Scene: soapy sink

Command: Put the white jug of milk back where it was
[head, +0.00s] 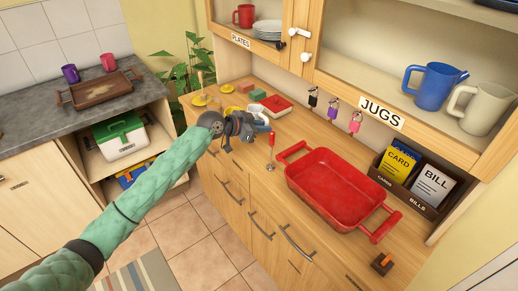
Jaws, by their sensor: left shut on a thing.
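My left gripper (238,127) reaches over the counter's left part, its arm coming in from the lower left. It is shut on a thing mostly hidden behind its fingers. A white and blue object (262,117) shows just beyond the fingers; I cannot tell whether it is the held thing or the milk jug. An off-white jug (480,109) stands upright on the shelf labelled JUGS, right of a blue jug (431,86). Its contents cannot be seen. My right gripper is not in view.
A red tray (335,187) fills the counter's middle. A dark box of cards and bills (411,190) stands at its right back. A red-handled tool (271,150) is beside the gripper. The JUGS shelf has bare room left of the blue jug.

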